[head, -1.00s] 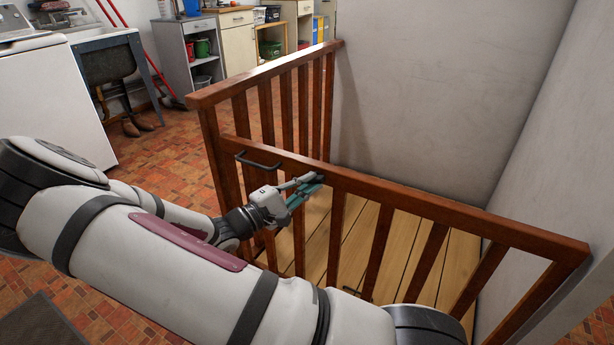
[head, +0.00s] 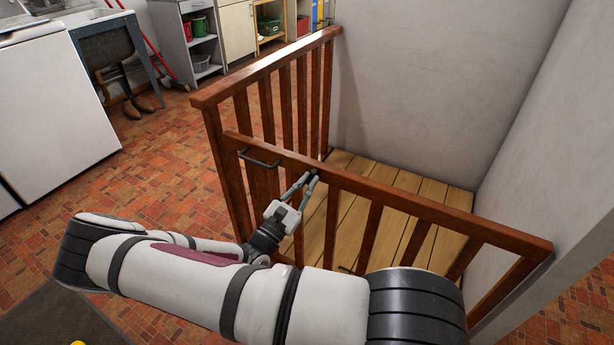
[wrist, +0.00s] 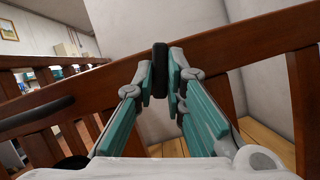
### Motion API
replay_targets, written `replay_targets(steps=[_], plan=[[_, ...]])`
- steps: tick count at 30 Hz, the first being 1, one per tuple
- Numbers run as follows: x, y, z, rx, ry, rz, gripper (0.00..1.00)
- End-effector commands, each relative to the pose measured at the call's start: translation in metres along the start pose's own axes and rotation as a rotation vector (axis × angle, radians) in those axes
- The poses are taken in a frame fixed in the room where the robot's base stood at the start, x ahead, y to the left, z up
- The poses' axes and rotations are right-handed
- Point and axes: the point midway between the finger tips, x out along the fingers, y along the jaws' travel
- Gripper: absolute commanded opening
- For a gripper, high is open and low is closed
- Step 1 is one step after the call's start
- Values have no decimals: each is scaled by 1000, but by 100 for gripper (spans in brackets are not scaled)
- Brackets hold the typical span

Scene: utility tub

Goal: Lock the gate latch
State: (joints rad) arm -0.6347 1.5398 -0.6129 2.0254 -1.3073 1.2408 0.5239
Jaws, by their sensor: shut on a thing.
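The reddish-brown wooden gate (head: 400,195) crosses the middle of the head view, with a dark bar handle (head: 260,160) near its left end. The handle also shows at the left of the wrist view (wrist: 35,115). A small black upright piece, seemingly the latch (wrist: 160,68), stands against the gate's top rail. My gripper (head: 308,180) reaches up to the rail, right of the handle. In the wrist view its teal fingers (wrist: 162,85) are closed on both sides of the black piece. The fingers hide part of it, and I cannot tell whether the latch is locked.
A slatted wooden side railing (head: 270,70) meets the gate's left end. Plank flooring (head: 400,190) and pale walls (head: 420,80) lie behind the gate. A white appliance (head: 55,110) stands at the left. The tiled floor (head: 130,195) between is mostly clear.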

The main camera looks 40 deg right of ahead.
Motion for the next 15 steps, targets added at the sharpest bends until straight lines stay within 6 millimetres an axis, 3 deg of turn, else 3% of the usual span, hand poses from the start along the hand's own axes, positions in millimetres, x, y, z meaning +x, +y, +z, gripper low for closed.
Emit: replay_targets(steps=[15], plan=[[0, -4, 0, -273, 2, 111, 0]])
